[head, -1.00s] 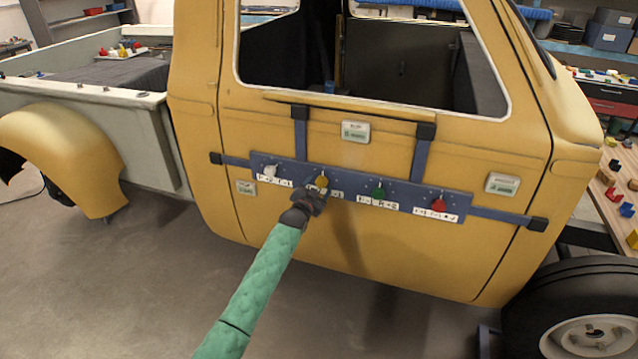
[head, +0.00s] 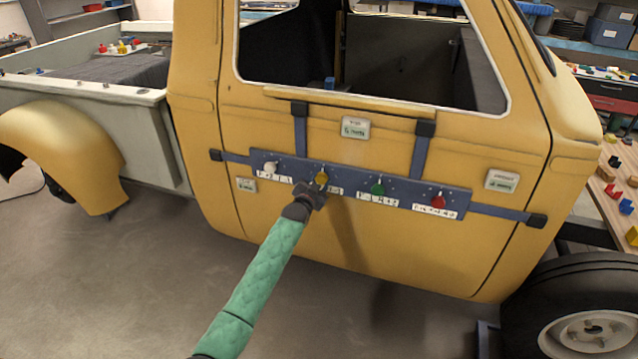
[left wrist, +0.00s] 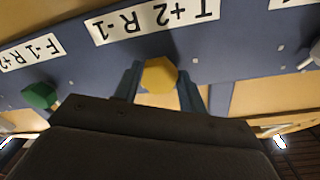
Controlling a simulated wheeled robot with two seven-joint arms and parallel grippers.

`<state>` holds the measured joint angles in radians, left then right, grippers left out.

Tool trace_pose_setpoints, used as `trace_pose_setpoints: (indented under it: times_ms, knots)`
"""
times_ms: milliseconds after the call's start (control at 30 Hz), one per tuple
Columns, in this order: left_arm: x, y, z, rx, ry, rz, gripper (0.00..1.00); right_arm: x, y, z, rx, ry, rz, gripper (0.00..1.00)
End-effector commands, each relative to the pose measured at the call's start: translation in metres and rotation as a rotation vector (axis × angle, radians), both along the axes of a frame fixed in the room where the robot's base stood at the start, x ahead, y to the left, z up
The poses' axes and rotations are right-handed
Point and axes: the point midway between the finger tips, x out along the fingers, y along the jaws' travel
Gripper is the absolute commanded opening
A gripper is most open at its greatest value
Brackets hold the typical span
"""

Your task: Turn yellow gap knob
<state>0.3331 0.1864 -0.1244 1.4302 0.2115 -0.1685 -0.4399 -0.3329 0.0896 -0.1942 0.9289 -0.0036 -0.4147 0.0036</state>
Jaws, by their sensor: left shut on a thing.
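The yellow knob (head: 321,178) is on a blue panel (head: 300,171) strapped across the yellow truck door. My left gripper (head: 316,188) is at the yellow knob, coming from below. In the left wrist view, the yellow knob (left wrist: 159,75) sits between the two fingers of my left gripper (left wrist: 158,88), which is shut on it. A white label (left wrist: 150,18) reading "T+2 R-1" is beside the knob on the panel. My right gripper is not in view.
On the same panel are a white knob (head: 271,168) to the left, and a green knob (head: 377,188) and a red knob (head: 438,201) to the right. Small display boxes (head: 355,128) are on the door. A wheel (head: 585,325) stands at lower right.

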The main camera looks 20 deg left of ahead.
Motion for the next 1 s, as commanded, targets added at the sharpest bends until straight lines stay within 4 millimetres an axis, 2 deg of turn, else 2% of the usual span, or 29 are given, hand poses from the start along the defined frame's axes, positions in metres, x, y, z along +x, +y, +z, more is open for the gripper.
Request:
trace_pose_setpoints:
  times_ms: [267, 467, 700, 1000]
  knots:
    - [0.0, -0.002, -0.003, -0.146, 0.005, -0.001, 0.18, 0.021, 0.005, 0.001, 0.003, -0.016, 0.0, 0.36]
    - [0.0, -0.001, -0.004, -0.314, 0.012, 0.0, 0.18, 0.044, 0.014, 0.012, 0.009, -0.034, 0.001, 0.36]
    - [0.0, -0.002, -0.004, -0.513, 0.018, 0.0, 0.18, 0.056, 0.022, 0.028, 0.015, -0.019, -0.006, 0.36]
    - [0.0, -0.003, -0.003, -0.686, 0.025, -0.001, 0.18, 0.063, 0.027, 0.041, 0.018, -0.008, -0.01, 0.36]
